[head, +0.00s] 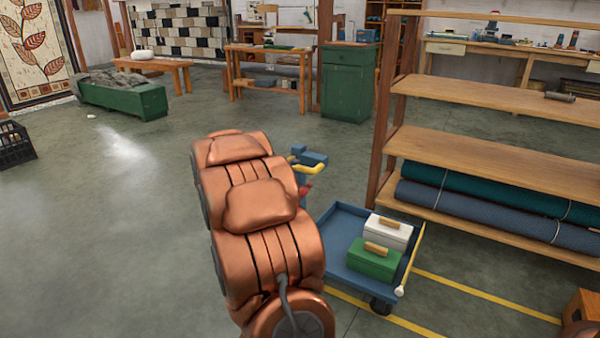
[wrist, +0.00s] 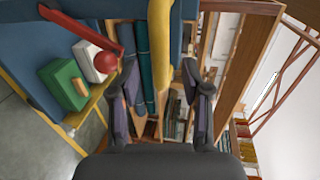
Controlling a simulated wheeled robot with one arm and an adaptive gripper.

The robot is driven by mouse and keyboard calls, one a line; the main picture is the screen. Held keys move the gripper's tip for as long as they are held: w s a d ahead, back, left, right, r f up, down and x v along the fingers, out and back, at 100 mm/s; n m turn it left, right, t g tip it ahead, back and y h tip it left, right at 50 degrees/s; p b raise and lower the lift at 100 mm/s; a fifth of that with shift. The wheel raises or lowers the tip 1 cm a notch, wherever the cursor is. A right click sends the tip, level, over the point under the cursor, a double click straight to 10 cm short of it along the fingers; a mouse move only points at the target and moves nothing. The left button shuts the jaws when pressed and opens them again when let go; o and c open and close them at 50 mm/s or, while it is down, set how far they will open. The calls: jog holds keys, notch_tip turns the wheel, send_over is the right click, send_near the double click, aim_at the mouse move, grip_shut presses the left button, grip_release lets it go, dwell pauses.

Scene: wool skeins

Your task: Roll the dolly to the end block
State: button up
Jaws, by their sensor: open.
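The blue dolly (head: 336,238) stands on the floor right of my copper arm, with a white box and a green box (head: 373,260) on its deck. Its yellow handle bar (head: 308,168) shows beside my arm, with a red lever below. In the wrist view my gripper (wrist: 160,78) is open, and the yellow bar (wrist: 158,50) runs between its fingers in the picture. I cannot tell whether they touch. The red lever (wrist: 88,35) with its ball knob lies left of the fingers. In the head view my arm hides the gripper. I cannot identify the end block for certain.
Yellow floor lines (head: 485,297) run beside the dolly toward the lower right, where a partly cut-off wooden object (head: 582,306) stands. A wooden shelf (head: 490,155) with rolled cloth stands behind the dolly. Open floor (head: 120,240) lies to the left.

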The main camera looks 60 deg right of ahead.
aim_at(298, 169)
jog(key=shift+b+x, duration=0.6)
jog(key=shift+x, duration=1.85)
jog(key=shift+c, duration=0.4)
grip_shut()
